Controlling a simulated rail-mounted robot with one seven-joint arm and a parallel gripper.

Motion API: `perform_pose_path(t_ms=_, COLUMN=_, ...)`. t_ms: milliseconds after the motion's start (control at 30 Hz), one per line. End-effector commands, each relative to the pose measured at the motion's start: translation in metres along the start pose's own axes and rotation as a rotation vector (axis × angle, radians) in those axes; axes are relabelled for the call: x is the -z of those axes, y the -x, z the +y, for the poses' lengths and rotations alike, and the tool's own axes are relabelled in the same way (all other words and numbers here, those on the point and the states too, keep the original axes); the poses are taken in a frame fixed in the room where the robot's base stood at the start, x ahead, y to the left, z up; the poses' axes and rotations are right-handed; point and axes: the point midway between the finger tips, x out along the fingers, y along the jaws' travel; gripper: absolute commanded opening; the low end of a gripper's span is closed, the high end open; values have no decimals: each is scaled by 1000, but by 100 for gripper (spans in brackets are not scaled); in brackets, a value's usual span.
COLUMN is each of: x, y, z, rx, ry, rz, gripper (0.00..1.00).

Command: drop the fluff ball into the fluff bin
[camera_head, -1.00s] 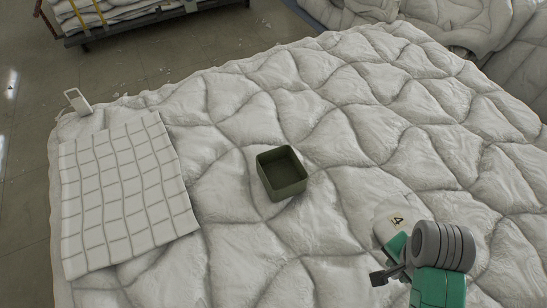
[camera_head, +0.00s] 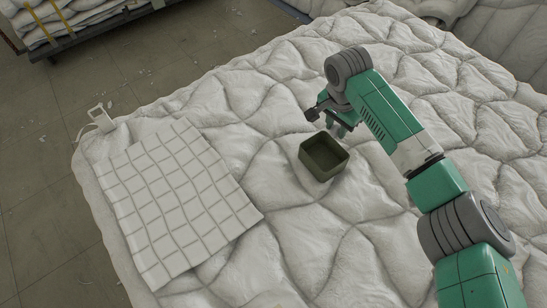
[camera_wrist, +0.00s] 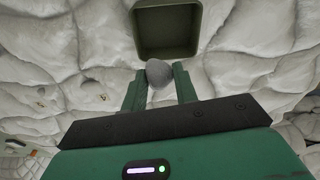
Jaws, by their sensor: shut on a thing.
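The fluff bin is a dark green open square box (camera_head: 324,157) on the white quilted duvet, near the middle of the head view. It also shows at the top of the wrist view (camera_wrist: 167,50), and its visible inside looks empty. The fluff ball (camera_wrist: 160,73) is grey and round. My gripper (camera_wrist: 159,78) is shut on it, with a green finger on either side. In the head view my gripper (camera_head: 340,129) is at the bin's far upper side; the ball is not clearly visible there. In the wrist view the ball is just short of the bin's near rim.
A white grid-patterned quilted sheet (camera_head: 178,200) lies to the left on the duvet (camera_head: 330,245). A small white frame-like item (camera_head: 100,117) stands at the duvet's left edge. A rack with folded bedding (camera_head: 75,25) is at the upper left, beyond bare floor.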

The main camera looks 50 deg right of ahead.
Motion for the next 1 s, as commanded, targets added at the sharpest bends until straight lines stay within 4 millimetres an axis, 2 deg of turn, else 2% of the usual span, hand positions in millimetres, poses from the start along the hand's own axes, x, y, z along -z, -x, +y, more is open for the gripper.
perform_pose_path(t_ms=233, x=3, y=-6, z=2, rx=-2, ry=-13, rz=0, gripper=8)
perform_pose_path(t_ms=500, x=-2, y=-42, z=2, rx=-2, ry=-10, rz=1, gripper=8)
perform_pose_path(t_ms=700, x=-4, y=-57, z=2, rx=-2, ry=-10, rz=1, gripper=8)
perform_pose_path(t_ms=1000, x=-5, y=-59, z=2, rx=-1, ry=-10, rz=0, gripper=8)
